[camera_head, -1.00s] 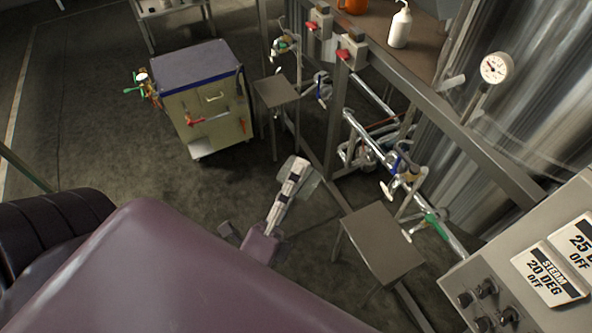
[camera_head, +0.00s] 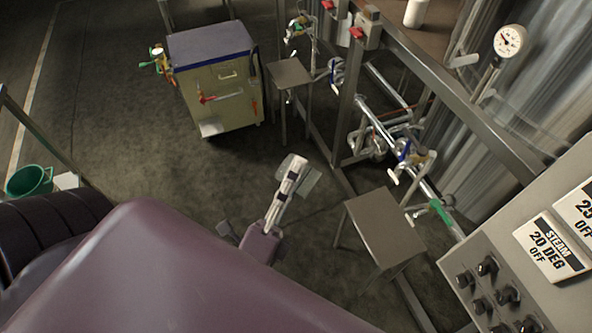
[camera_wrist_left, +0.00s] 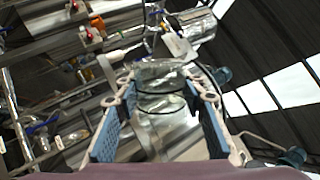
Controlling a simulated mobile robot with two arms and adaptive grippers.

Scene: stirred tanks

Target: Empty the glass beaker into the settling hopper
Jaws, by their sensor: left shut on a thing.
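My left gripper (camera_head: 290,182) is in the middle of the head view, above open floor. It is shut on the glass beaker (camera_head: 309,181), whose clear wall shows only in part beside the fingers. In the left wrist view, the gripper's two blue-padded fingers (camera_wrist_left: 160,125) stand on either side of the transparent beaker (camera_wrist_left: 160,78). I cannot tell its contents or exact tilt. I cannot make out the settling hopper in either view. My right gripper is not in view.
A cart with a blue-edged top (camera_head: 212,40) stands at the upper left. Small metal stands (camera_head: 385,222) and (camera_head: 290,72) stand beside the pipe frame. A control panel (camera_head: 545,255) is at the lower right, a green bucket (camera_head: 30,181) at far left. Floor between is clear.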

